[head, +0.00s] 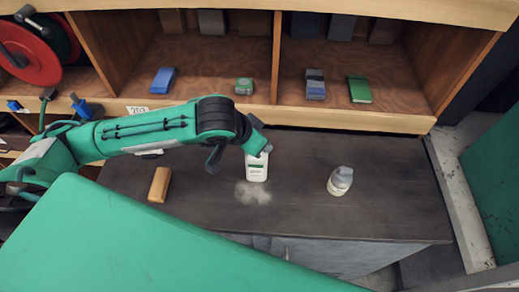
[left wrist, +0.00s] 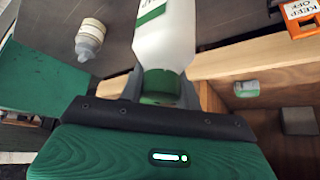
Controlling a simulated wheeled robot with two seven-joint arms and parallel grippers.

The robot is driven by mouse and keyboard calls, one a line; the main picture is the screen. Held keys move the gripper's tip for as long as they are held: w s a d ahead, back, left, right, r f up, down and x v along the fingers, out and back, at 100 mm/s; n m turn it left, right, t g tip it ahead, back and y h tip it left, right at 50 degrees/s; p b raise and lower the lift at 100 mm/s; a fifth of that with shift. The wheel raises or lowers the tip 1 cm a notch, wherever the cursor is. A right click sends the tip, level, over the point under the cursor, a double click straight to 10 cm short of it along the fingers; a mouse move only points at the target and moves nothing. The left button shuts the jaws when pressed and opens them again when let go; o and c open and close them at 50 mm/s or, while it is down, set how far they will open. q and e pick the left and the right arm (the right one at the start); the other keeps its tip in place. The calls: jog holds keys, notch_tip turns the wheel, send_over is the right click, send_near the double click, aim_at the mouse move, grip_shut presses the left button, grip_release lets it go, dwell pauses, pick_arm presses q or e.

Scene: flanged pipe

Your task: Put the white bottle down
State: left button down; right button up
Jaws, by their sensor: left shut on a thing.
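The white bottle (head: 257,172) has a green label and stands roughly upright over the dark bench. My left gripper (head: 262,150) is shut on its top end. In the left wrist view the white bottle (left wrist: 166,38) shows its green cap between the two fingers of my left gripper (left wrist: 160,88). I cannot tell whether the bottle's base touches the bench. A pale powdery patch (head: 253,194) lies on the bench just in front of the base. My right gripper is not in view.
A second, pale bottle with a grey top (head: 340,181) stands to the right on the dark bench (head: 300,215). A tan block (head: 159,185) lies to the left. A wooden shelf (head: 350,121) with small boxes runs behind. Bench between the two bottles is clear.

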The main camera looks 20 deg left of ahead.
pick_arm(q)
jog(key=shift+f+p, duration=0.45)
jog(key=shift+f, duration=2.35)
jog(key=c, duration=1)
grip_release()
